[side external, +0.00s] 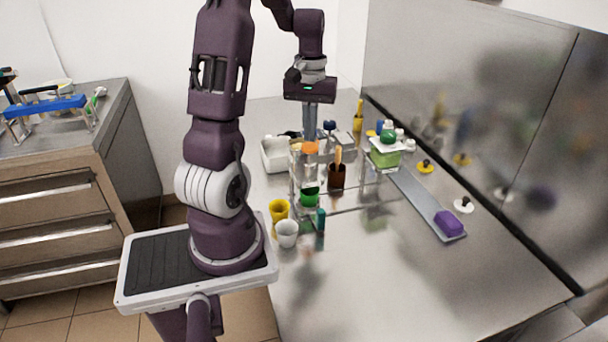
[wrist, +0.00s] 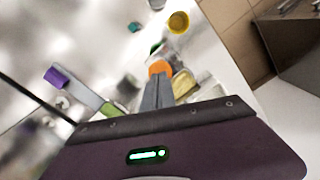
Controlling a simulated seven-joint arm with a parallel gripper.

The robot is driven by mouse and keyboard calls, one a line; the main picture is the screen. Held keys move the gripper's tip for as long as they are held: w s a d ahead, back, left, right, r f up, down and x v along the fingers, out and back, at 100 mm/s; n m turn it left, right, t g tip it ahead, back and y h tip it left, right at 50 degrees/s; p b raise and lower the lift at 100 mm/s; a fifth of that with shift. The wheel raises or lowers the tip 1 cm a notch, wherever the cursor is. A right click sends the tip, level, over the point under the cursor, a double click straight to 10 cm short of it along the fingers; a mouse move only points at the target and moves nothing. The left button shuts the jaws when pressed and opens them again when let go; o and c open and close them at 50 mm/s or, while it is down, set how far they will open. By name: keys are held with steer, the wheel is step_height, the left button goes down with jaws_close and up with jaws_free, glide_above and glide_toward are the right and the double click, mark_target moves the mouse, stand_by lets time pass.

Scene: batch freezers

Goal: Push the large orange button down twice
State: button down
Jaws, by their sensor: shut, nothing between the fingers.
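The large orange button (side external: 310,147) sits on top of a small structure on the steel counter, at the middle of the side view. It also shows in the wrist view as an orange disc (wrist: 159,68), just past my fingertips. My gripper (side external: 310,138) points straight down with its fingers together and empty. The fingertips (wrist: 158,78) are right by the button and overlap its edge in the wrist view. I cannot tell whether they touch it or whether the button is pressed.
A brown cup with utensils (side external: 337,177), a yellow cup (side external: 279,210), a white cup (side external: 287,234) and a green-and-white container (side external: 384,154) stand nearby. A purple block (side external: 449,222) lies on a grey ramp. The counter's front right is clear.

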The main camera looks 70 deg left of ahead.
mark_target(310, 146)
stand_by(0.4)
steer(key=shift+f, duration=1.9)
steer(key=shift+r, duration=1.9)
